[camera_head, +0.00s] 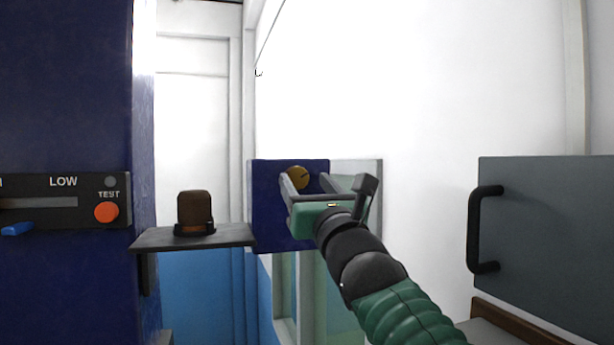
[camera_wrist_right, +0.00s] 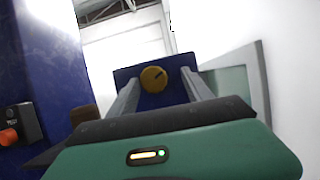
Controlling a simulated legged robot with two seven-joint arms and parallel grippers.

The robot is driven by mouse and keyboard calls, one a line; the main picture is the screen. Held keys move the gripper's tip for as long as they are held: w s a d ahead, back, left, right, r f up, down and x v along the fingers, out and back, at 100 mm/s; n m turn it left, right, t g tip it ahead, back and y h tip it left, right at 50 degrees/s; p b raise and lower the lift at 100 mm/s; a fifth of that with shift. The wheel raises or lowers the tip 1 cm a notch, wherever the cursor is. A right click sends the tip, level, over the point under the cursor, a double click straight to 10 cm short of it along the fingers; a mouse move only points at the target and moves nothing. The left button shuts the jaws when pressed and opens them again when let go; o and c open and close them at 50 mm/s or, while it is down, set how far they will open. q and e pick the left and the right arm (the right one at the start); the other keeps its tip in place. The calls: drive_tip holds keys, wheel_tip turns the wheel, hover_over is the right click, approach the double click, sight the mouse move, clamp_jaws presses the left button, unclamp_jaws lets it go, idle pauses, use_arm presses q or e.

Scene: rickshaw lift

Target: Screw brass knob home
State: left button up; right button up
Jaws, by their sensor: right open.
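The brass knob (camera_head: 299,177) is a round disc with a dark mark, on the upper part of a dark blue panel (camera_head: 265,205) in the head view. In the right wrist view the knob (camera_wrist_right: 154,79) shows between my two fingers, beyond their tips. My right gripper (camera_head: 325,182) is open in front of the panel, with its left finger overlapping the lower edge of the knob in the head view. The right wrist view shows a gap between the fingers (camera_wrist_right: 160,92) and the knob, so I see no grip on it. My left gripper is out of view.
A small shelf (camera_head: 150,241) holds a brown capped object (camera_head: 194,212) left of the panel. A blue cabinet with an orange TEST button (camera_head: 106,212) and a blue lever (camera_head: 17,229) stands further left. A grey door with a black handle (camera_head: 486,230) is at the right.

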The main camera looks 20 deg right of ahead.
drive_tip(key=shift+w+a, duration=0.2)
drive_tip(key=shift+a, duration=0.25)
drive_tip(key=shift+c, duration=1.3)
drive_tip(key=shift+a, duration=0.25)
drive_tip(key=c, duration=0.5)
drive_tip(key=shift+d, duration=0.3)
clamp_jaws()
drive_tip(key=shift+a+f+b, duration=0.2)
drive_tip(key=shift+b, duration=0.4)
drive_tip(key=m+h+b, duration=0.2)
drive_tip(key=m+b, duration=0.1)
drive_tip(key=b, duration=0.1)
drive_tip(key=shift+f+m, duration=0.15)
drive_tip(key=shift+m, duration=0.15)
drive_tip(key=shift+a+r+m+h+b, duration=0.2)
drive_tip(key=shift+m+h+b, duration=0.4)
drive_tip(key=shift+m, duration=0.5)
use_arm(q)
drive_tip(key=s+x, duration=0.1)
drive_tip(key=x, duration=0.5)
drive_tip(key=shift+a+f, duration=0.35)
use_arm(e)
drive_tip(key=shift+r+m+g+h, duration=0.15)
drive_tip(key=shift+m+g+h, duration=0.25)
drive_tip(key=shift+m, duration=0.7)
drive_tip(key=shift+r+m+g+h, duration=0.15)
drive_tip(key=shift+m+h, duration=0.35)
drive_tip(key=shift+m, duration=0.6)
